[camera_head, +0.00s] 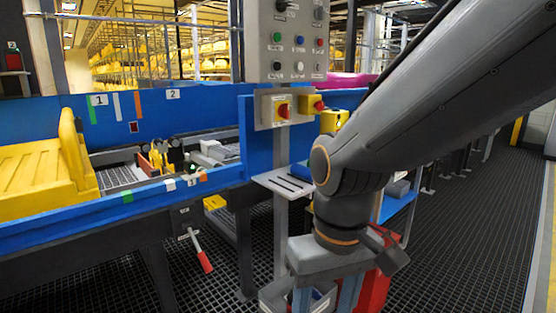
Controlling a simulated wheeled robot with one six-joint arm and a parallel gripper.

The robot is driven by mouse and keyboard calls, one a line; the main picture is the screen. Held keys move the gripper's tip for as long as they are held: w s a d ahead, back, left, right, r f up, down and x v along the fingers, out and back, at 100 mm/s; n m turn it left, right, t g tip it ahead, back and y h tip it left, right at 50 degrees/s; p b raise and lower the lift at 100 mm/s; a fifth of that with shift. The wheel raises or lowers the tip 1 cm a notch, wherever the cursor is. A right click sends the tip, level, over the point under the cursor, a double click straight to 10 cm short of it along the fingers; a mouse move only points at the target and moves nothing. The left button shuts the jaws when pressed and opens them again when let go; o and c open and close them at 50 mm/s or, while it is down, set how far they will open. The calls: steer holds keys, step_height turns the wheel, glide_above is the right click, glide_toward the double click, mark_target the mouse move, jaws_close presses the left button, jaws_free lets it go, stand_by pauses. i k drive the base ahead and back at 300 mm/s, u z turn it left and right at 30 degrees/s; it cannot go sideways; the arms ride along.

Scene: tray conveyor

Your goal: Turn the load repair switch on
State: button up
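A grey control panel (293,40) stands upright at top centre with several small knobs and coloured buttons. Its labels are too small to read, so I cannot tell which control is the load repair switch.
A blue conveyor frame (150,205) with a yellow tray (35,172) fills the left. A red-handled lever (203,258) hangs beneath it. A grey shelf (284,183) juts out below the switches. A red bin (374,292) stands beside my gripper. Open floor lies at right.

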mark_target(284, 109)
steer(key=u, duration=0.35)
steer(key=k, duration=0.3)
steer(key=z, duration=1.05)
steer(key=i, duration=1.25)
steer(key=u, duration=0.25)
